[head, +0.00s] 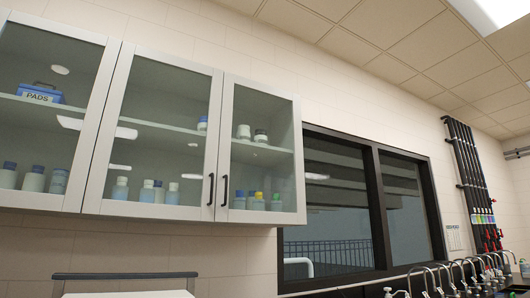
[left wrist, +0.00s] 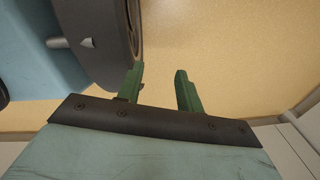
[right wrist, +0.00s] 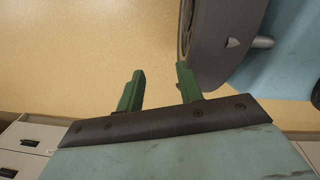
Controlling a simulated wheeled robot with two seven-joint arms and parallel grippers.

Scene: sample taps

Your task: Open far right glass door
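The far right glass door (head: 262,155) of the wall cabinet is shut in the head view. It has a grey frame and a dark vertical handle (head: 224,191) at its lower left. The middle glass door (head: 155,140) beside it is shut, with its own dark handle (head: 211,189) at its lower right. My left gripper (left wrist: 158,80) is open and empty in the left wrist view, over the tan floor. My right gripper (right wrist: 157,78) is open and empty in the right wrist view, also over the floor. Neither gripper shows in the head view.
Bottles (head: 259,200) stand on shelves behind the glass. A blue PADS box (head: 41,93) is on the left shelf. A dark-framed window (head: 330,210) is right of the cabinet. Several taps (head: 450,276) line the lower right. Drawers (right wrist: 34,138) stand at lower left in the right wrist view.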

